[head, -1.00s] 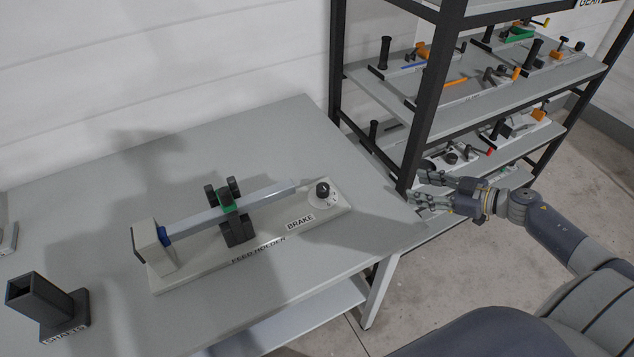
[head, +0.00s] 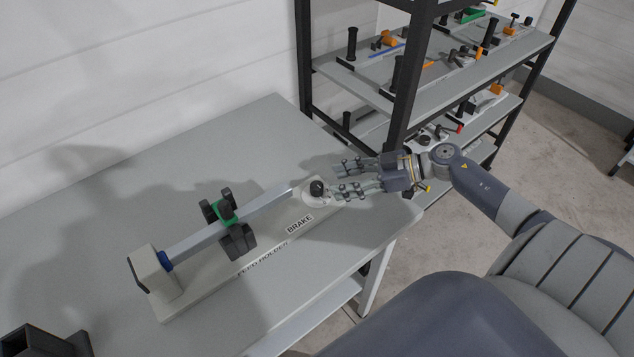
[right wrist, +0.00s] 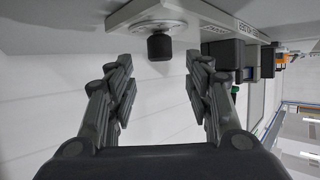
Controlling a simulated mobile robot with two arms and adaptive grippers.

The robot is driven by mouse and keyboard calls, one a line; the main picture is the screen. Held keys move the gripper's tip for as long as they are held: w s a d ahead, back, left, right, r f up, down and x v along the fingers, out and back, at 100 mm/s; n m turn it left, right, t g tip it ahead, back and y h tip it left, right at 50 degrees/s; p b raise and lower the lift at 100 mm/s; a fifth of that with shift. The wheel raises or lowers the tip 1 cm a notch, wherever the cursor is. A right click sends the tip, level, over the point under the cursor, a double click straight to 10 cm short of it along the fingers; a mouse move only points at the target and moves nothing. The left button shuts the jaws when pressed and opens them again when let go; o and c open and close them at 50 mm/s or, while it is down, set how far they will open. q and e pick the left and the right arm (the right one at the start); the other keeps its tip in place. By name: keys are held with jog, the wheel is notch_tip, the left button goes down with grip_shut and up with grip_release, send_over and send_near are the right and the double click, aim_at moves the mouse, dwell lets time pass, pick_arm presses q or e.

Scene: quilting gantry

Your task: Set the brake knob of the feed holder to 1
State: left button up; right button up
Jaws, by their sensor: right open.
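The feed holder (head: 205,278) is a pale base on the table, labelled FEED HOLDER and BRAKE. Its brake knob (head: 317,187) is a black knob on a round white dial (head: 312,199) at the right end of the base. In the right wrist view the knob (right wrist: 159,47) stands out from the dial (right wrist: 146,24), ahead of the fingertips and roughly between them. My right gripper (head: 338,178) is open and empty, just right of the knob, fingers pointing left towards it. It also shows in the right wrist view (right wrist: 158,80). The dial's setting cannot be read. My left gripper is not in view.
The holder carries a grey bar (head: 260,210) with a green and black clamp (head: 228,215). A dark square holder (head: 42,342) stands at the table's front left. A black-framed shelf rack (head: 400,85) with several tools stands behind my right arm. The table (head: 120,190) behind the holder is clear.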

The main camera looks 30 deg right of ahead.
aim_at(318, 184)
jog(key=x, duration=0.6)
jog(key=shift+w+a+r+p, duration=0.1)
jog(key=shift+r+p, duration=0.05)
jog(key=shift+p, duration=0.25)
jog(key=shift+w+a+f, duration=0.3)
jog(key=shift+a+f, duration=0.05)
jog(key=c, duration=1.1)
